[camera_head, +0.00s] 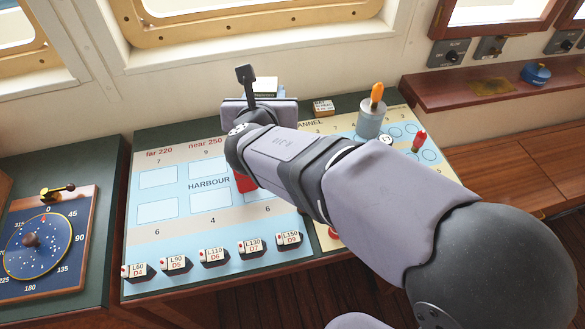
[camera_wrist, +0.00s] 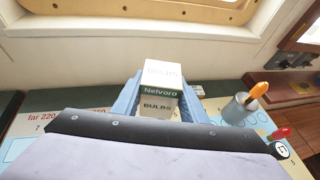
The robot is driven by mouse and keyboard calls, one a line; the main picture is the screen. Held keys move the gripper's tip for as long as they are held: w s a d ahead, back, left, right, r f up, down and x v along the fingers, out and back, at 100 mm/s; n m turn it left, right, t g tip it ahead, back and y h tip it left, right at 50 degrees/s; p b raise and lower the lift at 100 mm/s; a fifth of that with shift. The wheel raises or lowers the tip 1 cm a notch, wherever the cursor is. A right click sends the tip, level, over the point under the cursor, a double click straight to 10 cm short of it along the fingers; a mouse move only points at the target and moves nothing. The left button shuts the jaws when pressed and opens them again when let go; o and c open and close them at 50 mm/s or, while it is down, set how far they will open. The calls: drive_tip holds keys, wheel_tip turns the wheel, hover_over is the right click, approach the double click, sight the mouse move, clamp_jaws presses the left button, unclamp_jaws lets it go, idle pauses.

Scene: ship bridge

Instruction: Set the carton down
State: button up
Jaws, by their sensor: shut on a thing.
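The carton is a white box with a green band, marked "Nelvoro" and "BULBS", and it shows in the wrist view (camera_wrist: 162,75). It sits between the two blue fingers of my gripper (camera_wrist: 160,92), which is shut on it. In the head view only the pale top of the carton (camera_head: 265,85) shows past my gripper (camera_head: 263,97), near the back edge of the board table, by the wall. My wrist hides the carton's lower part, so I cannot tell whether its base touches the surface.
The board (camera_head: 184,205) has "HARBOUR" and "CHANNEL" areas. Several labelled blocks (camera_head: 212,256) line its front. A grey cup (camera_head: 370,122) with an orange-handled tool, a red-topped peg (camera_head: 419,141) and a small labelled box (camera_head: 323,108) stand right of my gripper. A dial (camera_head: 38,245) is at left.

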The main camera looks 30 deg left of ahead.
drive_tip(key=d+f+m+t+h, duration=0.1)
drive_tip(key=d+f+m+h, duration=0.1)
drive_tip(key=d+f, duration=0.4)
drive_tip(key=shift+s+d+f, duration=0.1)
drive_tip(key=shift+d+f, duration=0.1)
drive_tip(key=shift+f, duration=2.15)
drive_tip(key=shift+s+d+f, duration=0.1)
drive_tip(key=shift+d+f, duration=0.05)
drive_tip(key=shift+f, duration=2.15)
drive_tip(key=shift+f, duration=0.4)
drive_tip(key=o, duration=1.1)
drive_tip(key=shift+r, duration=0.1)
